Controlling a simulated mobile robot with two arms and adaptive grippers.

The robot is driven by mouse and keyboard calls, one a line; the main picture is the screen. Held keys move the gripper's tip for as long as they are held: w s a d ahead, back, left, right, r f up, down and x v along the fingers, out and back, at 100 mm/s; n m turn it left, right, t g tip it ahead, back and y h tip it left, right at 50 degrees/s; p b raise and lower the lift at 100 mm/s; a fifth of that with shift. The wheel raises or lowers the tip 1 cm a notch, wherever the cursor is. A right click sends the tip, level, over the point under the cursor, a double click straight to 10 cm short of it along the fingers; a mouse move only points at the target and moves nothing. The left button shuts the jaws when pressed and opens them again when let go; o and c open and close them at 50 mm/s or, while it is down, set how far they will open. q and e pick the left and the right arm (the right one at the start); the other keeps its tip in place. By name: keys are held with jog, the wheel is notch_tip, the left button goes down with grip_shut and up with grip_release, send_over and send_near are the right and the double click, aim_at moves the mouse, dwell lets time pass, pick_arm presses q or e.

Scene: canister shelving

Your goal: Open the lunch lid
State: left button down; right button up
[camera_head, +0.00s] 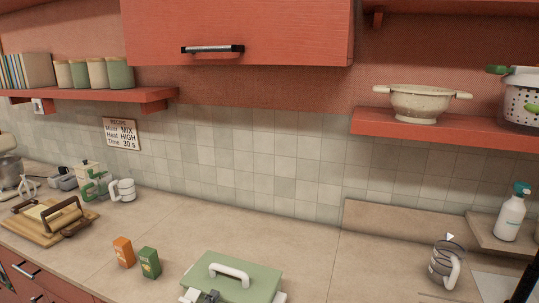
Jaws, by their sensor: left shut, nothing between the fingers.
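The lunch box is at the bottom centre of the head view. Its green lid (256,272) looks closed and lies flat, with a white handle (229,270) on top. My left gripper (208,297) shows as a small grey part at the bottom edge, by the near left side of the box. It is shut with nothing in it. I cannot tell if it touches the box. The front of the box is cut off by the frame.
An orange box (123,252) and a green box (149,263) stand left of the lunch box. A wooden board (40,234) and mugs (123,190) are farther left. A glass pitcher (446,263) and a spray bottle (510,218) stand at right. The counter behind the lunch box is clear.

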pick_arm(q)
jog(key=shift+r, duration=0.1)
dwell(0.3)
jog(key=r+p, duration=0.1)
jog(key=r, duration=0.1)
jog(key=w+r+p, duration=0.1)
jog(key=p, duration=0.1)
jog(key=r+p, duration=0.2)
jog(key=shift+w+d+r, duration=0.15)
jog(key=shift+d+r, duration=0.1)
jog(key=shift+r, duration=0.1)
dwell(0.5)
jog(key=shift+w+d+r, duration=0.2)
jog(key=shift+w+r, duration=0.35)
jog(key=shift+r, duration=0.25)
jog(key=shift+w+d+r, duration=0.2)
jog(key=shift+w+r, duration=0.35)
jog(key=shift+r, duration=0.25)
jog(key=shift+w+d+r, duration=0.2)
jog(key=shift+w+r, duration=0.35)
jog(key=shift+r, duration=0.25)
jog(key=shift+w+d+r, duration=0.3)
jog(key=shift+w+r, duration=0.2)
jog(key=shift+w, duration=0.3)
jog(key=shift+w+d+r, duration=0.35)
jog(key=shift+w+r, duration=0.2)
jog(key=shift+w, duration=0.2)
jog(key=shift+w+d+r, duration=0.3)
jog(key=shift+w+r, duration=0.2)
jog(key=shift+w, duration=0.3)
